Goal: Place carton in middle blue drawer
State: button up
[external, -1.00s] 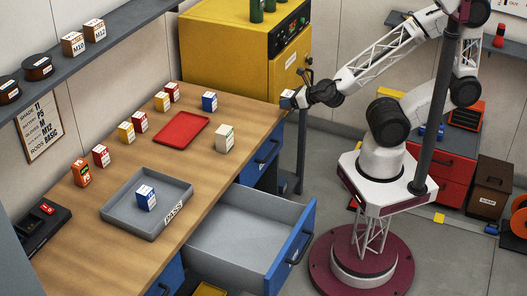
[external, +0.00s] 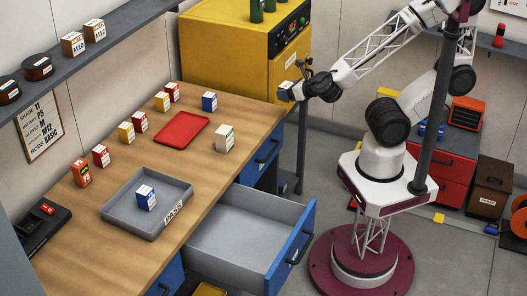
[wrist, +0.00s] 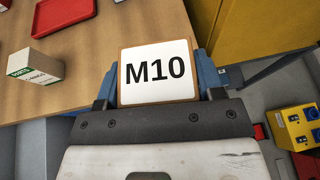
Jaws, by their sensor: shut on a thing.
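My gripper (external: 290,92) is shut on a brown-edged carton (wrist: 158,72) with a white M10 label, which lies between the blue fingers in the wrist view. In the external view the carton (external: 285,91) is small, held in the air near the bench's far right corner. A blue drawer (external: 290,252) is pulled out from the bench front, between a shut blue front to its right and another to its left. Its grey inside (external: 235,235) looks empty, and it lies below and left of my gripper in the external view.
On the wooden bench (external: 180,185) stand a grey PASS tray (external: 120,218) holding a blue-white carton (external: 146,197), a red tray (external: 181,130), a green-white carton (external: 224,138) and several small cartons. A yellow cabinet (external: 215,50) stands behind. A dark post (external: 436,110) rises beside my arm.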

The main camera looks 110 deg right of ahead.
jog(key=shift+w+a+f+m+g+h, duration=0.25)
jog(key=shift+w+f+m+g+h, duration=0.15)
jog(key=shift+m+g, duration=0.35)
jog(key=shift+w+a+f+m+g+h, duration=0.15)
jog(key=shift+w+a+m+g+h, duration=0.1)
jog(key=shift+m+g+h, duration=0.4)
jog(key=w+a+f+m+g+y, duration=0.1)
jog(key=w+a+m+g+y, duration=0.35)
jog(key=a+m+y, duration=0.55)
jog(key=w+a+f+m+g+y, duration=0.2)
jog(key=w+a+m+g+y, duration=0.25)
jog(key=a+m, duration=0.55)
jog(key=w+a+f+m+g+y, duration=0.1)
jog(key=w+a+m+g+y, duration=0.3)
jog(key=a+m+g+y, duration=0.55)
jog(key=w+a+r+m+t+y, duration=0.1)
jog(key=w+a+r+m+t, duration=0.2)
jog(key=w+a+m+t, duration=0.55)
jog(key=w+a+r+m+t, duration=0.3)
jog(key=w+a+m+t, duration=0.45)
jog(key=t, duration=0.25)
notch_tip(320, 180, down, 12)
jog(key=shift+s+r, duration=0.15)
jog(key=shift+s, duration=0.2)
